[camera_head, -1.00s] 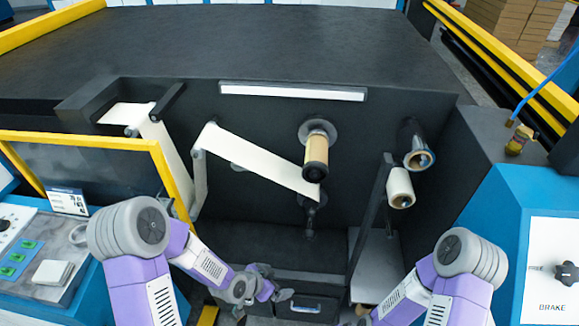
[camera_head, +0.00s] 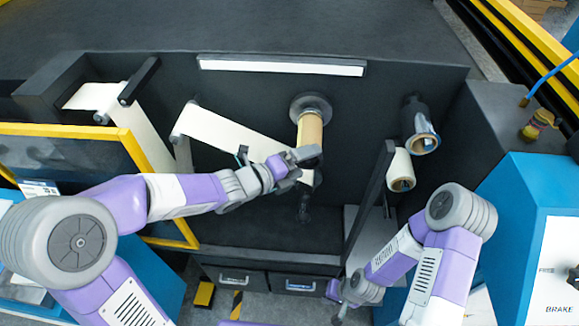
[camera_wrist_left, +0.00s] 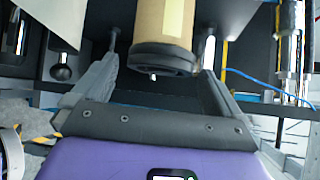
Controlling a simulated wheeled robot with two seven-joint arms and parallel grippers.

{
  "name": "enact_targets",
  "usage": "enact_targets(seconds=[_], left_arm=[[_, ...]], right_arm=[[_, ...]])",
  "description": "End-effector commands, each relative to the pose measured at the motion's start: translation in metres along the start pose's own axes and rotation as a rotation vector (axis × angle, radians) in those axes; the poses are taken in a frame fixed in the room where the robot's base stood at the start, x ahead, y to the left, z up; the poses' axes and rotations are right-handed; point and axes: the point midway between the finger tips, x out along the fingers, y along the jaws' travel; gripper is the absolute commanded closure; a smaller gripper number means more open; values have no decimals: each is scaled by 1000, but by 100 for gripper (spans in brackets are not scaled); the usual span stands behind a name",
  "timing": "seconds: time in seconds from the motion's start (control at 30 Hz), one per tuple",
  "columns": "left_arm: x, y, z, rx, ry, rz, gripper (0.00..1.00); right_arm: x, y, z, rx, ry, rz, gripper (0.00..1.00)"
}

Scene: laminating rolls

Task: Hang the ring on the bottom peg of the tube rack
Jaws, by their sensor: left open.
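A tan cardboard roll (camera_head: 310,128) sticks out from a dark round flange on the machine's black wall. In the left wrist view the roll (camera_wrist_left: 163,20) ends in a dark ring (camera_wrist_left: 160,57). My left gripper (camera_head: 300,162) is at the roll's front end, covering the ring in the head view. Its jaws (camera_wrist_left: 160,45) are open, one finger on each side of the roll; contact is unclear. My right gripper (camera_head: 343,294) is low at the right, too small to read. I cannot surely identify the tube rack or its bottom peg.
A white web (camera_head: 225,133) runs beside the roll. A yellow-framed guard (camera_head: 80,130) stands left.

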Motion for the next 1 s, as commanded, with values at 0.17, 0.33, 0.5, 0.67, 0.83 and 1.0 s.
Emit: enact_targets(seconds=[0.17,0.33,0.5,0.67,0.83,1.0], left_arm=[[20,0,0,0,1,0,0],[25,0,0,0,0,1,0],[25,0,0,-1,-1,1,0],[24,0,0,-1,-1,1,21],[24,0,0,-2,-1,1,48],[24,0,-1,-2,-1,1,51]], right_arm=[[2,1,0,0,0,0,100],[2,1,0,0,0,0,100],[2,1,0,0,0,0,100],[2,1,0,0,0,0,100],[2,1,0,0,1,0,100],[3,1,0,0,1,0,100]])
